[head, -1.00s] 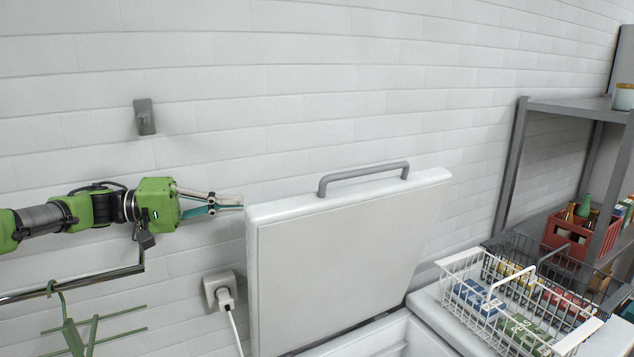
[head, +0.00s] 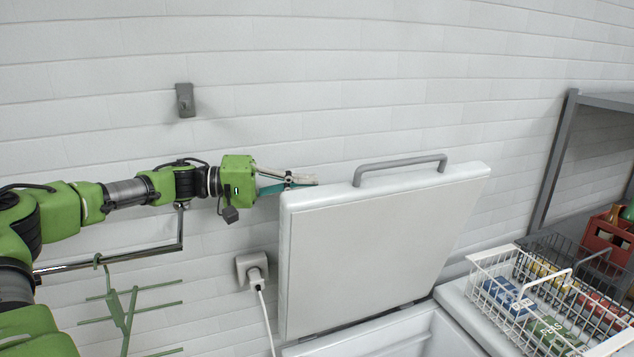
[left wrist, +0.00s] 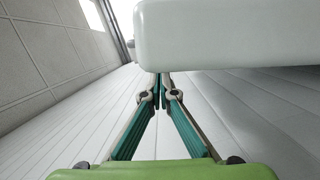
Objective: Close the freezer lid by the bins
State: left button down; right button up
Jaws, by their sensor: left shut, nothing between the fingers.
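The white freezer lid (head: 380,250) stands raised and open, leaning a little back toward the wall, with a grey bar handle (head: 400,162) on its top edge. The open freezer (head: 420,335) shows below it. My left gripper (head: 312,182) is shut and empty at the lid's upper left corner. Its fingertips are partly behind the top edge. In the left wrist view, the closed fingertips (left wrist: 161,80) lie close to the lid's pale edge (left wrist: 230,35); whether they touch it I cannot tell. My right gripper is in neither current view.
A white wire basket (head: 488,258) with coloured packages sits on the right part of the freezer, beside a dark wire basket (head: 560,250). A grey shelf (head: 555,150) with a red crate (head: 607,236) stands at right. A plug and socket (head: 252,267) and a green hanging rack (head: 125,310) are at left.

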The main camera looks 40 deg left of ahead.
pick_arm(q)
jog(key=shift+x, duration=1.1)
jog(key=shift+w+d, duration=0.1)
jog(key=shift+d, duration=0.05)
pick_arm(e)
jog(key=shift+s+d+f, duration=0.1)
jog(key=shift+s+f, duration=0.15)
jog(key=shift+s, duration=0.75)
jog(key=shift+w, duration=0.2)
